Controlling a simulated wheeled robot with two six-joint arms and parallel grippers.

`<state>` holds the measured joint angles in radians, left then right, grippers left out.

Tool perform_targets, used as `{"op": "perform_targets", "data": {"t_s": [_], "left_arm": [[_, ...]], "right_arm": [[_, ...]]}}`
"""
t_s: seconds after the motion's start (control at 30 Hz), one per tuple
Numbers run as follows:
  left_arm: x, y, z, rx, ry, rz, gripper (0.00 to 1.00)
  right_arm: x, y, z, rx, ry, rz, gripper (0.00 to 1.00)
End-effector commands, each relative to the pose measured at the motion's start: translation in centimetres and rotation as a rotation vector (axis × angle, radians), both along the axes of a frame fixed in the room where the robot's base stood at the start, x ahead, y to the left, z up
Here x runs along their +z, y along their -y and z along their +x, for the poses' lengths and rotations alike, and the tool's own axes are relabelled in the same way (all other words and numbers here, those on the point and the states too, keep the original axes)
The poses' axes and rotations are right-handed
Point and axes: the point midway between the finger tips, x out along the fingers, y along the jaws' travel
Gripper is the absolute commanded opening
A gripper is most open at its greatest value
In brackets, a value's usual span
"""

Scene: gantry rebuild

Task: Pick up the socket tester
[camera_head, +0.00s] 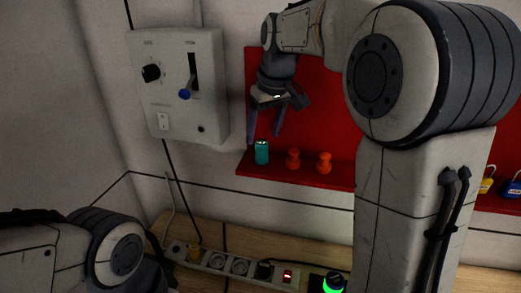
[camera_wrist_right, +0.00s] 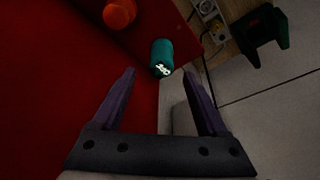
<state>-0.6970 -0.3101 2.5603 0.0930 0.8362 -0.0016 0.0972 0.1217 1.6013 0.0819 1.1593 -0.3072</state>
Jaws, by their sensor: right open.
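A small teal cylinder (camera_head: 262,152), which looks like the socket tester, stands upright near the left end of the red shelf (camera_head: 305,176). In the right wrist view the teal cylinder (camera_wrist_right: 162,58) shows a lit white marking on its end. My right gripper (camera_head: 265,134) is open and empty, above and close to the cylinder. In its wrist view the purple fingers of the right gripper (camera_wrist_right: 159,76) are spread apart, with the cylinder beyond the tips, roughly midway between them. My left arm enters at the lower left; its gripper cannot be made out.
A grey wall box (camera_head: 180,85) with a dial and lever hangs at left. Below, a power strip (camera_head: 241,266) lies on the wooden surface (camera_head: 212,231). Padlocks (camera_head: 486,184) sit far right.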

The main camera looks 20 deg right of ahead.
Motion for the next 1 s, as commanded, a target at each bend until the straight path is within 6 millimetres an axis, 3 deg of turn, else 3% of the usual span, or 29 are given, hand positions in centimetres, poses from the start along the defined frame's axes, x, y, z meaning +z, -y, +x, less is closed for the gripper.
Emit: {"op": "perform_targets", "data": {"t_s": [0.13,0.3,0.57,0.77,1.0], "left_arm": [[1.4,0.0,0.0,-0.002,0.000,0.000,0.50],[1.7,0.0,0.0,-0.003,0.000,0.000,0.50],[1.6,0.0,0.0,-0.003,0.000,0.000,0.50],[1.6,0.0,0.0,-0.003,0.000,0.000,0.50],[1.6,0.0,0.0,-0.003,0.000,0.000,0.50]], "right_arm": [[-2.0,-0.2,0.0,0.002,-0.006,0.000,0.76],[-3.9,-0.4,0.7,0.004,-0.003,0.000,0.76],[-4.2,-0.5,0.8,0.004,0.000,0.000,0.76],[-4.1,-0.5,0.8,0.005,0.000,0.000,0.00],[-4.1,-0.5,0.8,0.004,0.001,0.000,0.00]]}}
